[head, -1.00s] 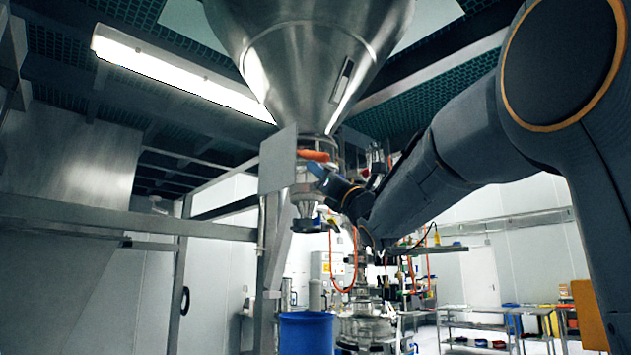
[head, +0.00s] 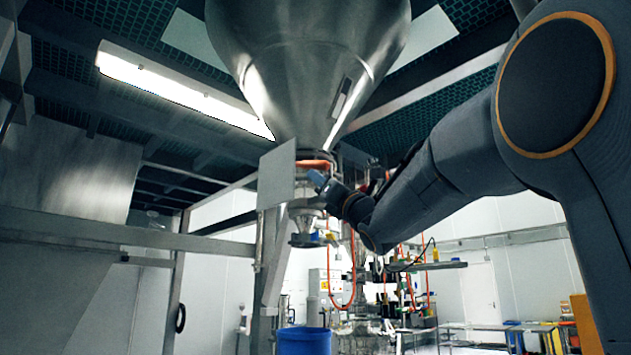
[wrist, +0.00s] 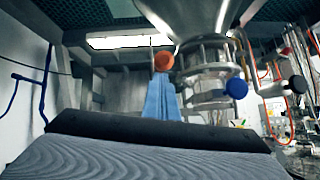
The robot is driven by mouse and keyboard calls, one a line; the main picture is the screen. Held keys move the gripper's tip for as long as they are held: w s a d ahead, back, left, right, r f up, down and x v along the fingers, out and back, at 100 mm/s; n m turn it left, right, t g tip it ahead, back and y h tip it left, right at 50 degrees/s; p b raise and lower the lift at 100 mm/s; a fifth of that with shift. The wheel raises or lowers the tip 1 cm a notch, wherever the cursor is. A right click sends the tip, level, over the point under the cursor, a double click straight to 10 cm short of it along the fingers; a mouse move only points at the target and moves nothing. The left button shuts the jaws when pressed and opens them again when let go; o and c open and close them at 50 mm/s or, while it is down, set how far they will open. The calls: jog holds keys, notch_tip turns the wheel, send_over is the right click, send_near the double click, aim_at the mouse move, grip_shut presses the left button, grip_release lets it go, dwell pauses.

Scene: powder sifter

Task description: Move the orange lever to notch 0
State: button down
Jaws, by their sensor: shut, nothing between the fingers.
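The orange lever (head: 316,163) sits at the neck under the large steel hopper (head: 312,60). In the wrist view its round orange end (wrist: 163,61) faces me. My gripper (head: 316,178) is at the lever, just below it in the head view. In the wrist view the pale blue fingers of my gripper (wrist: 161,84) are together, their tips overlapping the lower edge of the orange end. I cannot tell whether they touch it. The fingers hold nothing. No notch marks or numbers are readable in either view.
A flat metal plate (head: 277,173) stands close to the left of the lever. A blue knob (wrist: 236,88) and a black knob (wrist: 298,84) are to the right in the wrist view. A blue drum (head: 303,341) stands below. A horizontal steel beam (head: 130,237) crosses on the left.

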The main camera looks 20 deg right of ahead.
jog(key=s+d+f+b, duration=0.2)
jog(key=s+f+b, duration=0.4)
jog(key=f+b, duration=0.3)
jog(key=shift+s+f+b, duration=0.15)
jog(key=shift+s+b, duration=0.15)
jog(key=shift+s, duration=0.1)
jog(key=shift+d, duration=0.1)
